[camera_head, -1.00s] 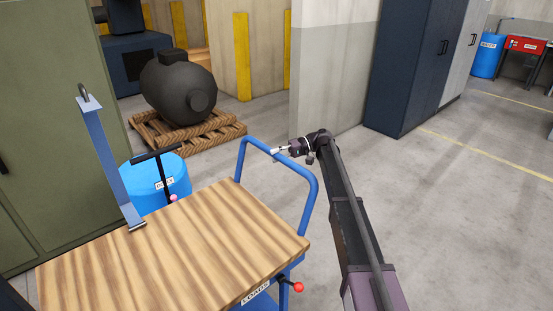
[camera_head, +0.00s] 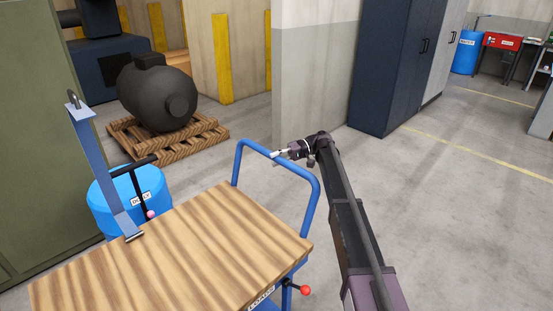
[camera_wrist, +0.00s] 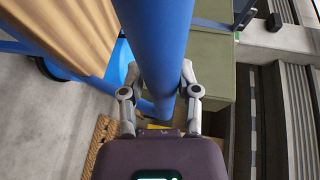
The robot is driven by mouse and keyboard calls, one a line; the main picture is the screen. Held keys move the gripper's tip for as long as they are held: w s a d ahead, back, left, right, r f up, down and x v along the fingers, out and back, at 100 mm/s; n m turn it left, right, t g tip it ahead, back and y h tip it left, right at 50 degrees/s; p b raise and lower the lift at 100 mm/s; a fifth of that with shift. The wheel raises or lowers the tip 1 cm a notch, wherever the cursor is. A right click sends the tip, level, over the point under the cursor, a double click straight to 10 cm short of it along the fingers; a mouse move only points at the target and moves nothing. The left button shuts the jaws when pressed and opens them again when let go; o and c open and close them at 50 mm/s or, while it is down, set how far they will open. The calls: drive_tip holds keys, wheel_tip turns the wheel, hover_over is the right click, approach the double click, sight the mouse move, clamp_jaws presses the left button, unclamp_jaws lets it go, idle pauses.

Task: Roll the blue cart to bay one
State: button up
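The blue cart has a striped wooden top (camera_head: 170,255) and a blue tube handle (camera_head: 312,190) at its right end. Its front edge carries a label reading "LOADS" and a lever with a red knob (camera_head: 305,290). My gripper (camera_head: 277,154) is at the upper bar of the handle. In the wrist view the fingers of my gripper (camera_wrist: 158,75) lie on both sides of the blue handle tube (camera_wrist: 155,40) and appear closed on it. The cart's wheels are hidden in the head view. No bay one marking can be read.
A black tank (camera_head: 158,95) on a pallet (camera_head: 190,143) is behind. A wall end (camera_head: 315,80) and dark cabinet (camera_head: 395,65) stand beyond the handle. Floor at right is clear.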

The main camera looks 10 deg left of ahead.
drive_tip(key=o, duration=0.3)
drive_tip(key=shift+s+a, duration=0.15)
drive_tip(key=shift+s, duration=0.05)
drive_tip(key=shift+a, duration=0.15)
drive_tip(key=w+d+f+m+t+p, duration=0.1)
drive_tip(key=w+d+m+t+p, duration=0.2)
drive_tip(key=d, duration=0.9)
drive_tip(key=s+d+f+m+t+h+p, duration=0.1)
drive_tip(key=s+d+h, duration=0.3)
drive_tip(key=s+d, duration=0.4)
drive_tip(key=s+d+f+m+t+h+p, duration=0.1)
drive_tip(key=s+d+m+t+h+p, duration=0.1)
drive_tip(key=s+d, duration=0.6)
drive_tip(key=s+d+f+m+t+h+p, duration=0.1)
drive_tip(key=s+d+h+p, duration=0.3)
drive_tip(key=s, duration=1.2)
drive_tip(key=shift+d+f+m+t+h+p, duration=0.15)
drive_tip(key=shift+d+t+h, duration=0.45)
drive_tip(key=shift+d, duration=0.65)
drive_tip(key=shift+d+f+m+t+h+p, duration=0.1)
drive_tip(key=shift+d+m+t+h+p, duration=0.2)
drive_tip(key=shift+d+h, duration=0.75)
